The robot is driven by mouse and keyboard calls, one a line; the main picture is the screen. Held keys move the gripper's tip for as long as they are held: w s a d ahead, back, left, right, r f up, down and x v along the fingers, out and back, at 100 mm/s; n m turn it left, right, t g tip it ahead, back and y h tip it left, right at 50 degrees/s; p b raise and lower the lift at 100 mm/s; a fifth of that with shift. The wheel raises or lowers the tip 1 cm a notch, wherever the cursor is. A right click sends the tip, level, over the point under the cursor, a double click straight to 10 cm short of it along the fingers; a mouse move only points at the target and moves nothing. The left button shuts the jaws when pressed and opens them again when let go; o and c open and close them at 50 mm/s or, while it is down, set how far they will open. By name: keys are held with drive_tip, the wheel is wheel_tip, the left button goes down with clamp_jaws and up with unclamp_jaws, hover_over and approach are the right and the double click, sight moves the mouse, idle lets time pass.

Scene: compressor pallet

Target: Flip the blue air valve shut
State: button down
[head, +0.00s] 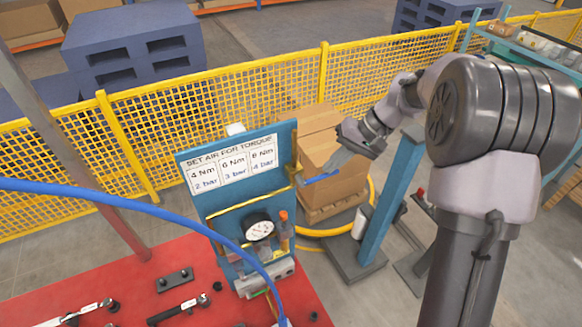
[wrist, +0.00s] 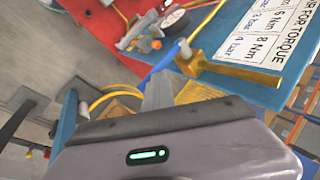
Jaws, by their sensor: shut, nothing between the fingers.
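The blue air valve lever (head: 321,177) sticks out to the right from the brass pipe (head: 294,163) on the right edge of the blue panel, roughly crosswise to that pipe. In the wrist view the blue lever (wrist: 163,62) shows just beyond my fingertips, beside the valve body, and the brass pipe (wrist: 232,73) runs off to the right. My gripper (head: 330,168) is shut and empty, its tips close to the lever; it also shows in the wrist view (wrist: 158,84). I cannot tell whether the tips touch the lever. The fingers hide part of the lever.
The blue panel (head: 215,190) carries a torque chart (head: 232,163), a gauge (head: 259,228) and an orange-capped part (head: 283,228). A blue hose (head: 150,209) arcs across in front. Cardboard boxes (head: 345,185) stand behind my gripper. A blue post (head: 388,205) stands to the right.

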drive_tip(key=shift+s+d+f, duration=0.15)
drive_tip(key=shift+s+f, duration=0.05)
drive_tip(key=shift+f, duration=0.4)
drive_tip(key=r, duration=0.1)
drive_tip(key=w+r+p, duration=0.1)
drive_tip(key=r, duration=0.1)
drive_tip(key=r+p, duration=0.1)
drive_tip(key=r, duration=0.1)
drive_tip(key=shift+w+d, duration=0.2)
drive_tip(key=shift+d, duration=0.05)
drive_tip(key=d+r+b, duration=0.1)
drive_tip(key=d+r, duration=0.4)
drive_tip(key=d, duration=0.2)
drive_tip(key=shift+d, duration=0.4)
drive_tip(key=shift+w+a, duration=0.1)
drive_tip(key=shift+w, duration=0.05)
drive_tip(key=shift+f, duration=0.15)
